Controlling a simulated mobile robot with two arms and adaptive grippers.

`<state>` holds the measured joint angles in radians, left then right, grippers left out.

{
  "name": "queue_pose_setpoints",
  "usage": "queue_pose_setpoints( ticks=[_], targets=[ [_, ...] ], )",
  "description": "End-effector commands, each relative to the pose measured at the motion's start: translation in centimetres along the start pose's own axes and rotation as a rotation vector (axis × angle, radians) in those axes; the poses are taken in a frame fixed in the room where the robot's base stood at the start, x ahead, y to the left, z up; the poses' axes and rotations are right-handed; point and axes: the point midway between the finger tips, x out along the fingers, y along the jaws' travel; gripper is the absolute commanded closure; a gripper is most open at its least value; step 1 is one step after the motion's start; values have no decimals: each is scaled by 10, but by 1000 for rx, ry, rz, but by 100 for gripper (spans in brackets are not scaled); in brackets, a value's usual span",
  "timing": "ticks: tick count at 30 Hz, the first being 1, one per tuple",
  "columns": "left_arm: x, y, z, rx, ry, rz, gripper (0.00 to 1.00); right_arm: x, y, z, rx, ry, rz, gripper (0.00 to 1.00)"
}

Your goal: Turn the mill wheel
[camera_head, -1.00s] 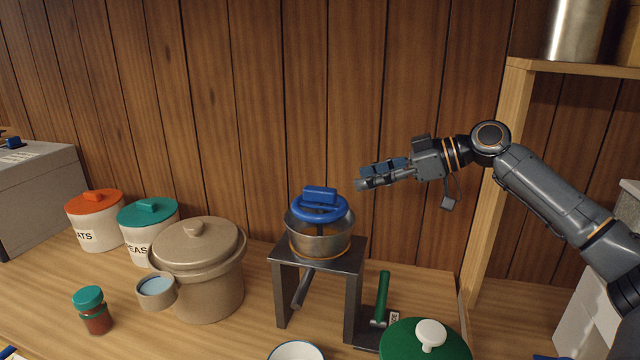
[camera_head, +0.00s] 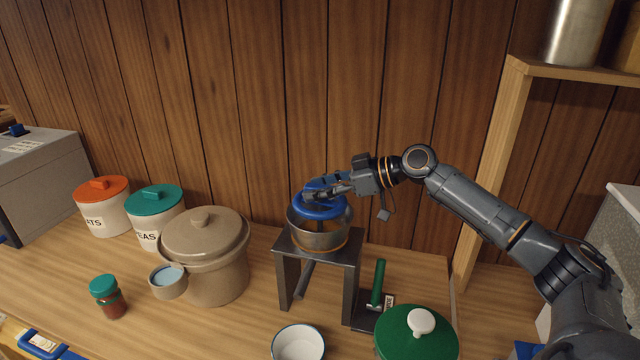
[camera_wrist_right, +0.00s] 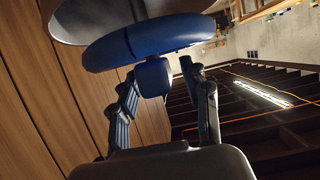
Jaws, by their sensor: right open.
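The mill's blue wheel (camera_head: 318,211) sits on top of a metal bowl (camera_head: 319,235) on a dark metal stand (camera_head: 354,265). In the right wrist view the blue wheel (camera_wrist_right: 150,40) crosses the top, and its blue block-shaped grip (camera_wrist_right: 153,77) is between my fingers. My right gripper (camera_head: 318,192) is open at the wheel's top, with its fingers on either side of the grip. In the wrist view the right gripper (camera_wrist_right: 160,85) shows a gap on its right side. The head view partly hides the grip behind the fingers. My left gripper is not in view.
A beige lidded crock (camera_head: 205,250), a small blue-filled cup (camera_head: 168,281) and a green-lidded jar (camera_head: 108,297) stand left of the mill. A green-handled tool (camera_head: 377,283), a green lid (camera_head: 416,335) and a white bowl (camera_head: 298,343) are near its front. A wooden shelf post (camera_head: 488,170) rises at right.

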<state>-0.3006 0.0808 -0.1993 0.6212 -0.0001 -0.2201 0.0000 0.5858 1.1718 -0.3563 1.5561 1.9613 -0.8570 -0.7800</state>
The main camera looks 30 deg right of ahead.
Motion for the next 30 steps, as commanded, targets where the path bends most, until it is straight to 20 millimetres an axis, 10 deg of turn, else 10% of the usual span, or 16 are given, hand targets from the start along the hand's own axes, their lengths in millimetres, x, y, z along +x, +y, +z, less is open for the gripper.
queue_pose_setpoints(
  ticks=[5, 12, 30],
  targets=[
    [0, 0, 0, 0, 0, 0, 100, 0, 0, 0, 0, 0, 1, 53],
    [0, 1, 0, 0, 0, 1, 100, 0, 0, 0, 0, 0, 1, 100],
    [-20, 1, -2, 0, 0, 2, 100, -2, -1, -3, 45, -2, 119, 100]
  ],
)
